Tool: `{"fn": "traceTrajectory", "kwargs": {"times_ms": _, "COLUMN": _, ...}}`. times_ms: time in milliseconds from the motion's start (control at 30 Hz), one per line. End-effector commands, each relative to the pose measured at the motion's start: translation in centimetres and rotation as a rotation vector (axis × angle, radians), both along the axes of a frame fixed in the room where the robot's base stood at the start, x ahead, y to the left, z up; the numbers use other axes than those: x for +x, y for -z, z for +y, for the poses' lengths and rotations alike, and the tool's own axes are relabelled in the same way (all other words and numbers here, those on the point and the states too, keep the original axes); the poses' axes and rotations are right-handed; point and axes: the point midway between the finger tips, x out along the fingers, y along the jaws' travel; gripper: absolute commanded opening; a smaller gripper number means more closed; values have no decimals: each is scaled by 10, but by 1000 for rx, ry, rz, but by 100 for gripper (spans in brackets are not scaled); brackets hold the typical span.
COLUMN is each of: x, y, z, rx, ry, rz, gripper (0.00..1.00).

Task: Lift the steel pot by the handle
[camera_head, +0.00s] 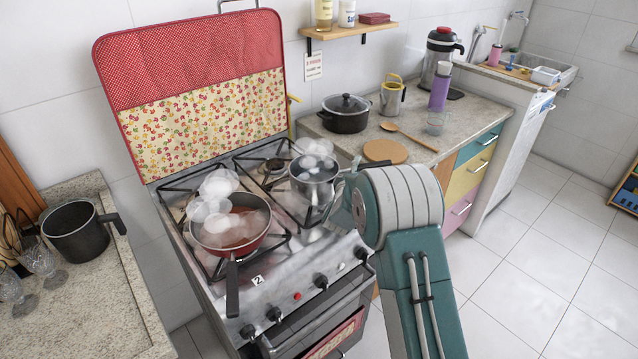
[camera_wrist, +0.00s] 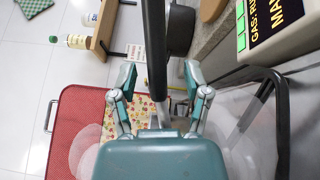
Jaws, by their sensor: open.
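My gripper (camera_head: 345,200) is just right of the pot, mostly hidden behind my teal wrist. In the wrist view my gripper (camera_wrist: 162,85) has its two fingers spread wide apart. A dark bar (camera_wrist: 155,50) runs between them; I cannot tell for sure whether it is the pot's handle. The fingers do not visibly grip anything.
A red pan (camera_head: 231,230) steams on the stove (camera_head: 295,265), left of the steel pot. A raised red cover (camera_head: 205,90) stands behind it. The right counter holds a lidded black pot (camera_head: 345,113), a cork mat (camera_head: 386,151) and a wooden spoon (camera_head: 408,135). Floor at right is clear.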

Motion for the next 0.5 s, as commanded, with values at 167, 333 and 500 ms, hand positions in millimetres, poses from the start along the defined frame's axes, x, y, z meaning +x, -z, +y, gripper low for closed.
{"fn": "traceTrajectory", "kwargs": {"times_ms": 167, "x": 0, "y": 0, "z": 0, "rx": 1, "ry": 0, "rz": 0, "gripper": 21}}
{"fn": "traceTrajectory", "kwargs": {"times_ms": 333, "x": 0, "y": 0, "z": 0, "rx": 0, "ry": 0, "rz": 0, "gripper": 0}}
{"fn": "traceTrajectory", "kwargs": {"times_ms": 500, "x": 0, "y": -1, "z": 0, "rx": 2, "ry": 0, "rz": -3, "gripper": 0}}
